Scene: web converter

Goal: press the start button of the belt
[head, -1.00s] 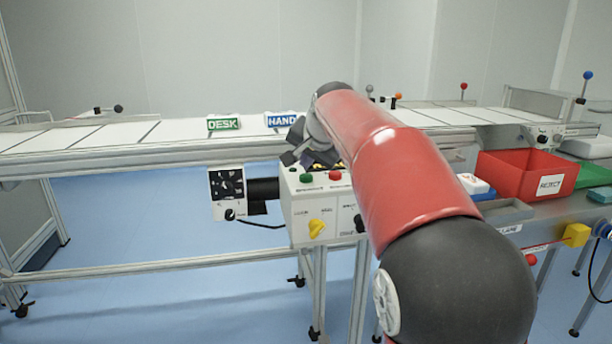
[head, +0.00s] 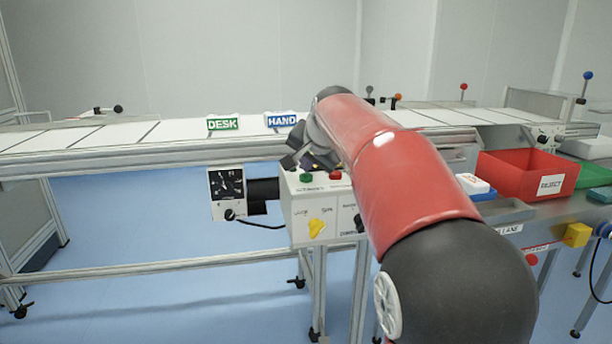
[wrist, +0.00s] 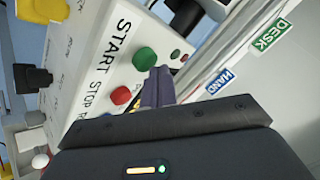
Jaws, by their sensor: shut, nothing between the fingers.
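In the wrist view START is printed by the green button (wrist: 145,59) and STOP by the red button (wrist: 121,95). My gripper (wrist: 160,76) is shut and empty, its fingertips just beside the green button in that view. I cannot tell whether they touch the box. In the head view my gripper (head: 291,161) shows as a dark shape above and behind the green button, partly hidden by my arm.
The belt (head: 180,134) runs behind the box, with a DESK sign (head: 223,124) and a HAND sign (head: 281,120) on it. A yellow knob (head: 317,228) is on the box front. A red REJECT bin (head: 515,178) stands at right. A dial panel (head: 227,188) hangs left of the box.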

